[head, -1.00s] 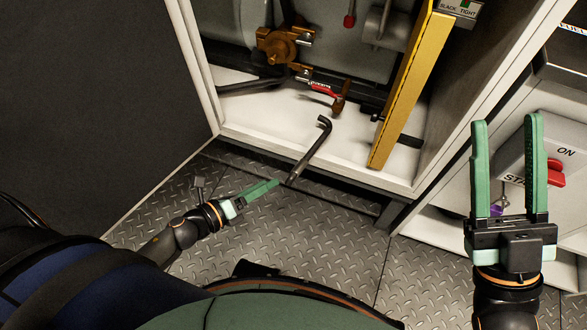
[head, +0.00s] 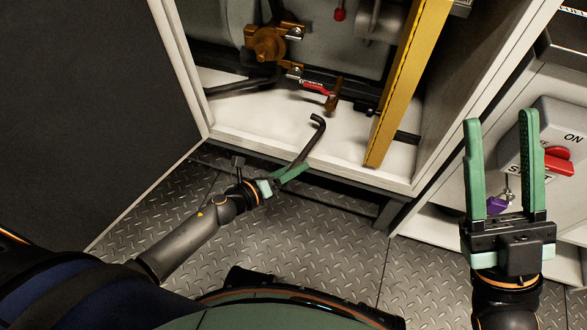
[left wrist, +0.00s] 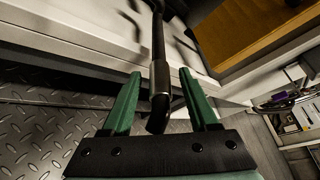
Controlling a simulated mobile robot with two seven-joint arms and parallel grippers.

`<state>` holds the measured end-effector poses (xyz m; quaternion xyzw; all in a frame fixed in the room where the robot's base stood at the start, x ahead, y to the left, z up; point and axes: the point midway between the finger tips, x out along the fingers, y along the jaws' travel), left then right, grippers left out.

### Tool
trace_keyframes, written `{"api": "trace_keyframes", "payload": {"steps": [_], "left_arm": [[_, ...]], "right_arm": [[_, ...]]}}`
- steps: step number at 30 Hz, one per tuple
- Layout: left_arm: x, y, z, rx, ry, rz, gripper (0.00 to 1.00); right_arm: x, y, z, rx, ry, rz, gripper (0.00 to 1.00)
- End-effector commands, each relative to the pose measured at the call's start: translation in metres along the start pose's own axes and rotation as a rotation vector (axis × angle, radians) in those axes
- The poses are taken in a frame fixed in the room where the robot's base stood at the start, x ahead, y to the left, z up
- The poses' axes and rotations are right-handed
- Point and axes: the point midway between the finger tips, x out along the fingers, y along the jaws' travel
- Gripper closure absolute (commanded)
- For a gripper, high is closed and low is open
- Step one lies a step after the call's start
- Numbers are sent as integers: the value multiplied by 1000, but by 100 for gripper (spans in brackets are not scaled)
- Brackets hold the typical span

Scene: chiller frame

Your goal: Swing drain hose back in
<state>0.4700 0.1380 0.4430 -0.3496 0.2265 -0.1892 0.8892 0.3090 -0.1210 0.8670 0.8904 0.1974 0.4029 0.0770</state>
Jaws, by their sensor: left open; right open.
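The drain hose (head: 310,138) is a thin dark tube with a hooked upper end, sticking out over the front sill of the open cabinet. Its near end has a grey metallic sleeve (left wrist: 159,78) and a dark tip. My left gripper (head: 292,173) is at this outer end. In the left wrist view my left gripper (left wrist: 158,85) is open, and the hose end lies between its two green fingers with gaps on both sides. In the head view the fingers hide the hose's near end. My right gripper (head: 501,122) is open and empty, at the right in front of the switch panel.
The cabinet (head: 250,142) has a white floor with a brass valve (head: 267,43) and a red-handled valve (head: 318,88) inside. A yellow upright (head: 408,85) stands right of the hose. A dark door panel (head: 75,100) is at left. A red switch (head: 557,160) is near my right gripper.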

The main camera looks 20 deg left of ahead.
Motion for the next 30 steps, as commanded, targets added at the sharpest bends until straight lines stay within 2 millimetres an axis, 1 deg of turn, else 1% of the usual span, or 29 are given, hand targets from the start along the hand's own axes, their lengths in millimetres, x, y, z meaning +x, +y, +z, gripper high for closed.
{"api": "trace_keyframes", "payload": {"steps": [3, 11, 27, 30], "left_arm": [[5, 0, 0, 0, 0, 0, 40], [6, 0, 0, 0, 0, 0, 40], [6, 0, 0, 0, 0, 0, 100], [6, 0, 0, 0, 0, 0, 100]], "right_arm": [[-1, -1, 1, 0, -1, -1, 50], [-1, -1, 1, 0, -1, -1, 50], [-1, -1, 1, 0, 0, -2, 50], [-1, -1, 1, 0, 0, -1, 50]]}}
